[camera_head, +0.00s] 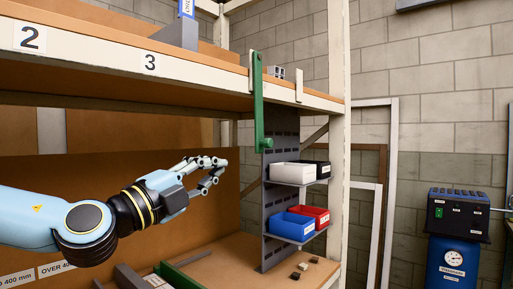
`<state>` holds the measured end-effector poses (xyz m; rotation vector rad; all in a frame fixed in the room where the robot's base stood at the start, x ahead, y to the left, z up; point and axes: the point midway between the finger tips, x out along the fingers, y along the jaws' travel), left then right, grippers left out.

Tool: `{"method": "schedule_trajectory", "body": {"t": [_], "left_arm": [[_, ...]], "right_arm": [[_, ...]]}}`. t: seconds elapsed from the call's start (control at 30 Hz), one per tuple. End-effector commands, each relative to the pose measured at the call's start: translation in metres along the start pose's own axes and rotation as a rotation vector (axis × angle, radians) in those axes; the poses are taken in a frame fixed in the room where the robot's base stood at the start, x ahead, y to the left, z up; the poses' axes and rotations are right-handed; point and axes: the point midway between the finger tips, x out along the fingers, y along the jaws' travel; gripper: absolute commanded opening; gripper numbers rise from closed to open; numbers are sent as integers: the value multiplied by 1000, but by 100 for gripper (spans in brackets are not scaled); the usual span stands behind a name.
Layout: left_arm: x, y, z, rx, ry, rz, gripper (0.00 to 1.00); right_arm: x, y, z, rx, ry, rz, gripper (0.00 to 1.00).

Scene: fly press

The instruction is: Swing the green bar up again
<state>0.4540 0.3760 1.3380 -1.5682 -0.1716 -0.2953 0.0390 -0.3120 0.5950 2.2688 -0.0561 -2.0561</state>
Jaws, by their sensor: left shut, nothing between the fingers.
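The green bar (258,100) hangs upright at the front edge of the upper shelf. Its top reaches a little above the shelf board, and its lower end has a small green piece turned to the right. My left gripper (217,169) comes in from the left, below the shelf. It is shut and empty, to the left of and a little below the bar's lower end, and looks apart from it. My right gripper is not in view.
The upper shelf (100,49) carries labels 2 and 3. A grey panel behind the bar holds a white bin (292,173), a blue bin (288,226) and a red bin (314,213). Small blocks (301,268) lie on the lower board. A blue machine (452,262) stands at right.

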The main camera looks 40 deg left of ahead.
Motion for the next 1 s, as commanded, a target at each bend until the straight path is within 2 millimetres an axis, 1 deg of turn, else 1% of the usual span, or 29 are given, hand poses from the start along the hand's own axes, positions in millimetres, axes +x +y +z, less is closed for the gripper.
{"method": "schedule_trajectory", "body": {"t": [0.23,0.33,0.47,0.53,0.73,1.0], "left_arm": [[22,5,0,-1,1,-9,0],[33,4,4,-2,-18,-3,0],[47,2,1,-10,-4,-10,0],[55,-1,4,-9,-12,1,0],[74,-4,0,-14,-4,-6,0],[111,-7,1,-12,-4,-2,0]], "right_arm": [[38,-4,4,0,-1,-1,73],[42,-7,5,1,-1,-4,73],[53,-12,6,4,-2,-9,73],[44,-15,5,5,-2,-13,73],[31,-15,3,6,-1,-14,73],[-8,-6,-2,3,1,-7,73]]}}
